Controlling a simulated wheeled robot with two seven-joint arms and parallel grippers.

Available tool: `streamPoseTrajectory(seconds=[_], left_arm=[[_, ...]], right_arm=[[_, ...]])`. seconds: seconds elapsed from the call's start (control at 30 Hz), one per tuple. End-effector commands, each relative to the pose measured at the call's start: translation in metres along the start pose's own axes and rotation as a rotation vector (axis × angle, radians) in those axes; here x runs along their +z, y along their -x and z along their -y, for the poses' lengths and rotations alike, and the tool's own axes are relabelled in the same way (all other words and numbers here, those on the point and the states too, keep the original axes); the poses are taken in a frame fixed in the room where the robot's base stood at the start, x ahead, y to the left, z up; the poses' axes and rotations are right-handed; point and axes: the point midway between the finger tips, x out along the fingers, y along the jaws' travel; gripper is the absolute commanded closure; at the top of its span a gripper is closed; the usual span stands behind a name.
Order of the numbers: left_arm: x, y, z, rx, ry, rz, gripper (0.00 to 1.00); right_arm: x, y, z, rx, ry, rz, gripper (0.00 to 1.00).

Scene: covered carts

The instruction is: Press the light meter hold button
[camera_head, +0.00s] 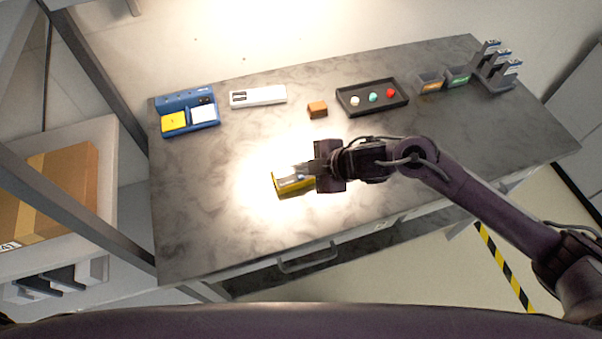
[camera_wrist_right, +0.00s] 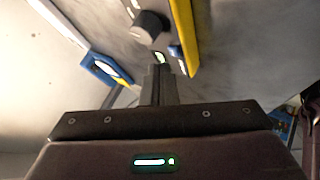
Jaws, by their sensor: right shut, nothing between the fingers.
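The light meter (camera_head: 280,187) is a yellow-edged device with a grey face, lying on the table under a bright pool of light. My right gripper (camera_head: 307,170) is shut and empty, over the meter's right part, hiding some of it. In the right wrist view the meter's yellow edge (camera_wrist_right: 187,30) shows, with a dark round knob (camera_wrist_right: 150,26), a small pale-green spot (camera_wrist_right: 160,57) and a blue part (camera_wrist_right: 177,54) near it. The shut fingertips (camera_wrist_right: 159,69) appear just below the green spot; I cannot tell whether they touch. My left gripper is out of view.
Along the table's back stand a blue case (camera_head: 188,112), a white box (camera_head: 258,95), an orange-brown block (camera_head: 317,109), a black tray (camera_head: 350,109) with coloured knobs, small bins (camera_head: 429,84) and a grey rack (camera_head: 494,76). The table's left front is clear.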

Motion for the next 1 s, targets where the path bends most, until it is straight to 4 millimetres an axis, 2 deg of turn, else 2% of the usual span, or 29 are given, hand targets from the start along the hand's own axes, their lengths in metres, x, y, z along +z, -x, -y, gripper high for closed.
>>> streamPoseTrajectory(seconds=[0.17,0.6,1.0], left_arm=[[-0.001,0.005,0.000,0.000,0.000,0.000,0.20],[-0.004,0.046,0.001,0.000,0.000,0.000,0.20],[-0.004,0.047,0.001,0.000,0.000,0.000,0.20]], right_arm=[[-0.003,0.004,-0.003,0.001,0.000,-0.001,1.00],[-0.025,0.034,-0.025,0.000,0.000,-0.001,1.00],[-0.026,0.035,-0.025,0.000,0.000,-0.001,1.00]])
